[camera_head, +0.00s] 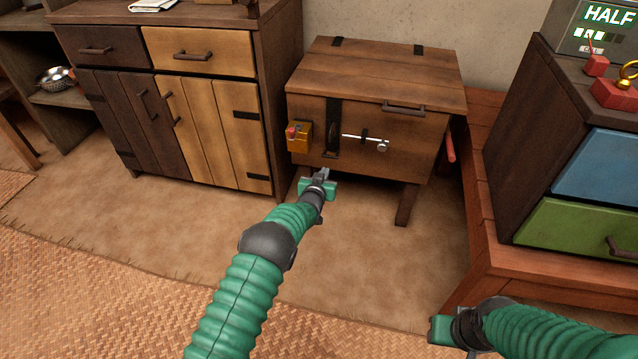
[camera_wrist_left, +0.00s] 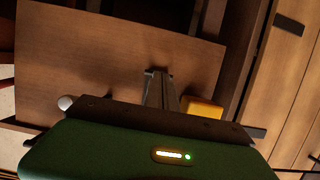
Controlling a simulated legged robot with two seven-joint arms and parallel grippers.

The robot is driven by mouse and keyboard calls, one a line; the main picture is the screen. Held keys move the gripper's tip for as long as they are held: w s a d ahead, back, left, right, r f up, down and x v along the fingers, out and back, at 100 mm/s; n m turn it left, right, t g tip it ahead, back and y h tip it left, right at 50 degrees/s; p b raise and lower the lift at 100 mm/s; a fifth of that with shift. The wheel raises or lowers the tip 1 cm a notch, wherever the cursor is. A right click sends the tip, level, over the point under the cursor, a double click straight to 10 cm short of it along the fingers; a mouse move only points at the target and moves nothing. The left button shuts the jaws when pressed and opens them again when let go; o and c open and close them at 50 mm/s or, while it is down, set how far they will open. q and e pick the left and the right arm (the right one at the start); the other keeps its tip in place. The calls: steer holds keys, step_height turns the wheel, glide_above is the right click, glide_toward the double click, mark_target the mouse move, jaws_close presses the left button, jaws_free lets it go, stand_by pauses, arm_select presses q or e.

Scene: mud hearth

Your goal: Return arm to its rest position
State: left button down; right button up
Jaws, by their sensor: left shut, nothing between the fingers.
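My left arm is green and ribbed and reaches up from the bottom of the head view. Its gripper (camera_head: 322,174) is shut and empty, in front of and below the wooden chest (camera_head: 400,88) on legs. The gripper also shows in the left wrist view (camera_wrist_left: 160,75), pointing toward brown wood. My right arm (camera_head: 540,330) lies at the bottom right of the head view, over the red-brown bench. Its fingertips are not clearly visible, so its opening cannot be told.
The chest's front carries a yellow box (camera_head: 298,136) and a metal bolt (camera_head: 365,141). A two-tone cabinet (camera_head: 180,110) stands left. A red-brown bench (camera_head: 490,200) stands right, holding a unit with blue and green drawers (camera_head: 580,225). The floor (camera_head: 130,225) between is clear.

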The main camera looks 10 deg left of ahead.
arm_select(q)
steer(key=s+a+r+g+p, duration=0.2)
steer(key=s+r, duration=0.3)
steer(key=s, duration=0.4)
steer(key=s+a+r+g+p, duration=0.2)
steer(key=s+r+g+p, duration=0.15)
steer(key=s, duration=0.55)
steer(key=s+a+r+g, duration=0.1)
steer(key=s+r+g, duration=0.2)
steer(key=s, duration=1.3)
steer(key=s+a+r+g, duration=0.1)
steer(key=s+r+g, duration=0.2)
steer(key=s, duration=1.2)
step_height(320, 180, up, 37)
steer(key=p, duration=3.8)
steer(key=shift+w+d+f+y, duration=0.15)
steer(key=shift+w+d+y, duration=0.05)
steer(key=shift+y, duration=0.1)
